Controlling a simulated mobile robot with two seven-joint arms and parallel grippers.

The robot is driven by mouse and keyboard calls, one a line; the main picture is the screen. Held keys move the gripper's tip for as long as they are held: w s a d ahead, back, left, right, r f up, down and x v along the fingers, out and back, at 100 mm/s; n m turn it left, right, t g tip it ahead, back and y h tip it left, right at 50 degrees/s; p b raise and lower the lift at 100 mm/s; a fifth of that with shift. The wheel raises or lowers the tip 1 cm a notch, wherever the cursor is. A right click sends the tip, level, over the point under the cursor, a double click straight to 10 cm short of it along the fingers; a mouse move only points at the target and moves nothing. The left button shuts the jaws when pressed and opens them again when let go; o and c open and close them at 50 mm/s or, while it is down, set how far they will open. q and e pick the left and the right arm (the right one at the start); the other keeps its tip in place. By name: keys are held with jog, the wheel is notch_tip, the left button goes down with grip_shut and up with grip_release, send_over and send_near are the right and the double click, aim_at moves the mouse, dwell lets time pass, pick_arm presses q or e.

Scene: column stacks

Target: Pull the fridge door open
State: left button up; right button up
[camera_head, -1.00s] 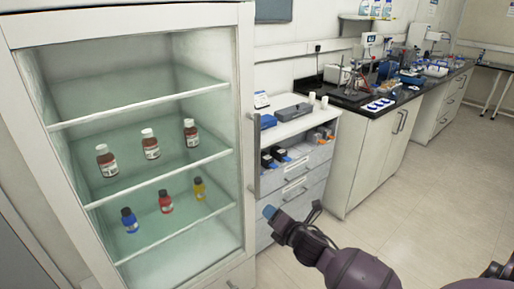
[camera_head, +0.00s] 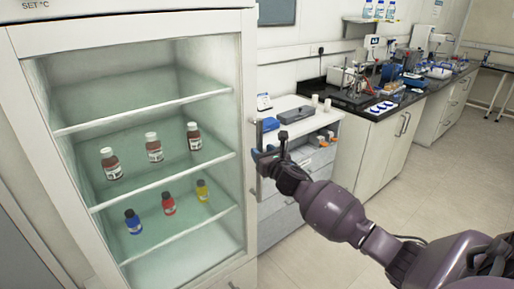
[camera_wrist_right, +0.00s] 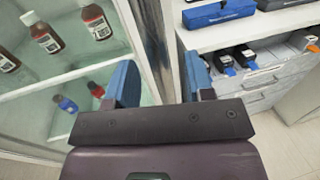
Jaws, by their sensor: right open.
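The fridge door (camera_head: 248,60) is a white frame around a large glass pane and appears shut. Its vertical grey handle (camera_head: 254,187) runs along the door's right edge. My right gripper (camera_head: 262,156) is at the handle's mid-height and hides part of it. In the right wrist view, the two blue fingers of my right gripper (camera_wrist_right: 160,84) are spread apart, with the handle (camera_wrist_right: 155,40) seen between them. I cannot tell whether either finger touches it. My left gripper is not in view.
Brown bottles (camera_head: 154,148) and small coloured bottles (camera_head: 169,204) stand on shelves behind the glass. A white drawer unit (camera_head: 283,215) stands close to the fridge's right, behind my right gripper. A bench with a black top (camera_head: 345,100) lies farther right. The floor (camera_head: 440,180) at the right is clear.

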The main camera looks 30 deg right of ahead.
jog(key=shift+w+d, duration=0.2)
jog(key=shift+w, duration=1.9)
jog(key=shift+c, duration=0.4)
grip_shut()
